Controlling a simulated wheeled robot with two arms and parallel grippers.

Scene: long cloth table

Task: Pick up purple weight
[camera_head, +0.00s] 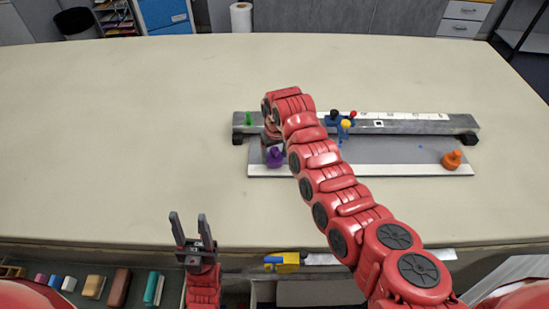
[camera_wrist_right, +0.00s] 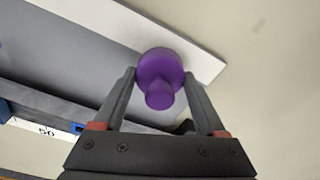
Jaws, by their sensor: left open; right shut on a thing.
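The purple weight (camera_head: 274,156) is near the left end of a grey board with a white front strip, partly beside my right arm in the head view. In the right wrist view the purple weight (camera_wrist_right: 160,78) shows a round wide part and a narrower knob between my right gripper's fingers (camera_wrist_right: 163,88). The fingers are shut on it from both sides. Whether it touches the board cannot be told. My left gripper (camera_head: 193,222) is open and empty at the table's front edge, far from the weight.
A grey rail (camera_head: 410,122) with a marked scale runs behind the board (camera_head: 375,155). An orange weight (camera_head: 452,160) stands at the board's right end. A green piece (camera_head: 248,118) is at the rail's left. The table's left side is clear.

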